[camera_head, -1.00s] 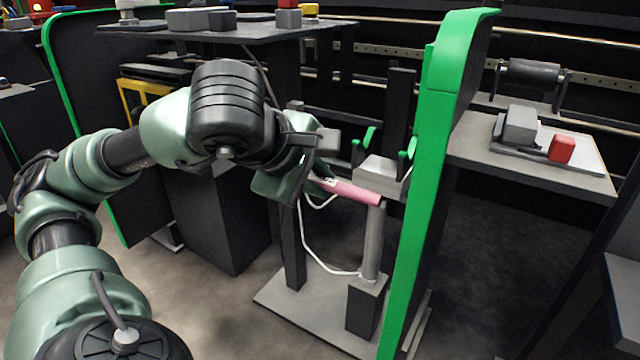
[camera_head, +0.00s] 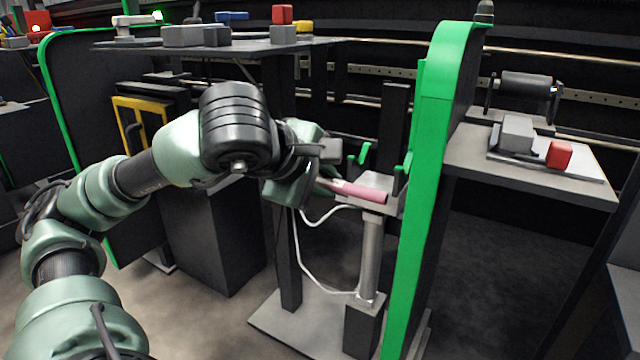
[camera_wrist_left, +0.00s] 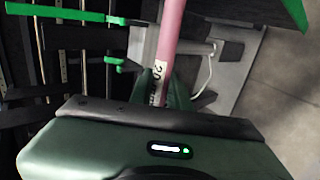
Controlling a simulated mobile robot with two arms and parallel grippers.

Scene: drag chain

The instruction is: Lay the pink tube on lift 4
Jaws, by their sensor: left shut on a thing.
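The pink tube (camera_head: 360,192) is held nearly level, with its free end at the grey top plate of a lift (camera_head: 377,181) on a metal post. Whether the tube touches the plate cannot be told. No lift number is readable. My left gripper (camera_head: 322,184) is shut on the tube's near end, left of the lift; its fingers are partly hidden by the wrist. In the left wrist view, the tube (camera_wrist_left: 171,35) runs up from between the fingers (camera_wrist_left: 165,88), with a white printed label near them. My right gripper is not in view.
Green hooks (camera_head: 363,154) stand at the lift's back. A tall green-edged panel (camera_head: 432,130) rises close on its right. A white cable (camera_head: 312,262) hangs below the tube. Shelves with blocks stand left and right, including a red block (camera_head: 559,154).

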